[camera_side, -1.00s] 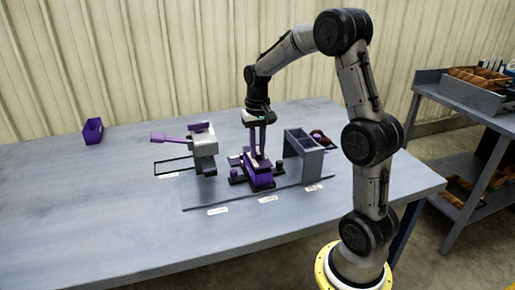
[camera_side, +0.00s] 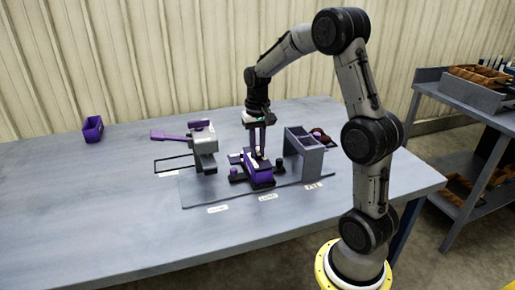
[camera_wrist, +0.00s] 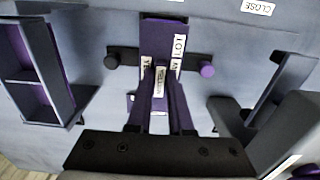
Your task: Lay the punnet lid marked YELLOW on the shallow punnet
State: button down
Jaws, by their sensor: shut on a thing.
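My gripper (camera_wrist: 160,72) points down and is shut on a small piece bearing a white label (camera_wrist: 160,82), probably the lid's marking, though its text is too blurred to read for sure. A long purple piece (camera_wrist: 163,32) lies directly beneath and around the fingertips, with more white labels on it. In the side view my gripper (camera_side: 258,156) is at the top of the purple body (camera_side: 258,173) in the middle of the board. I cannot tell where the held lid ends and the purple body begins, nor whether they touch.
A black bar with a black knob (camera_wrist: 111,62) and a purple knob (camera_wrist: 207,71) flanks the purple piece. A grey rack (camera_side: 305,148) stands close right, a grey device with a purple lever (camera_side: 170,136) left. A purple bin (camera_side: 93,129) is far left.

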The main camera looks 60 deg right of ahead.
jog(key=shift+f, duration=0.15)
jog(key=shift+c, duration=2.1)
grip_release()
jog(key=shift+r, duration=3.55)
